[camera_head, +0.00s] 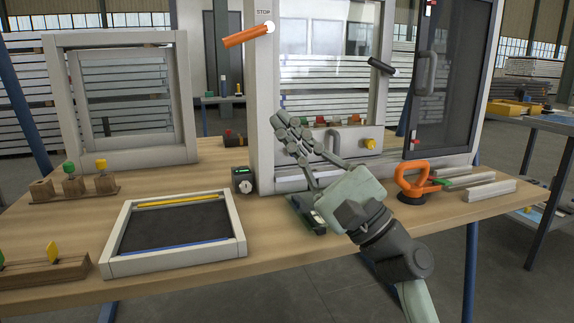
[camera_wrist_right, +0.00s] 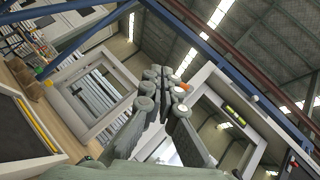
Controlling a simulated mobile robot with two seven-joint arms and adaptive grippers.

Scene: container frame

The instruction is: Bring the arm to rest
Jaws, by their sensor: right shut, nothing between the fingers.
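My right gripper (camera_head: 286,124) is raised over the workbench, in front of the large grey container frame (camera_head: 262,95). Its fingers point up and to the left, and they are shut with nothing between them. In the right wrist view the fingers (camera_wrist_right: 162,82) lie close together at the middle, with the roof behind them. The right arm (camera_head: 390,245) comes in from the bottom right. My left gripper is in neither view.
The workbench (camera_head: 75,225) holds a shallow tray frame (camera_head: 112,245), a smaller window frame (camera_head: 62,95), an orange suction lifter (camera_head: 412,182), metal profiles (camera_head: 488,191) and wooden peg blocks (camera_head: 75,188). A dark mesh door (camera_head: 450,80) stands at right.

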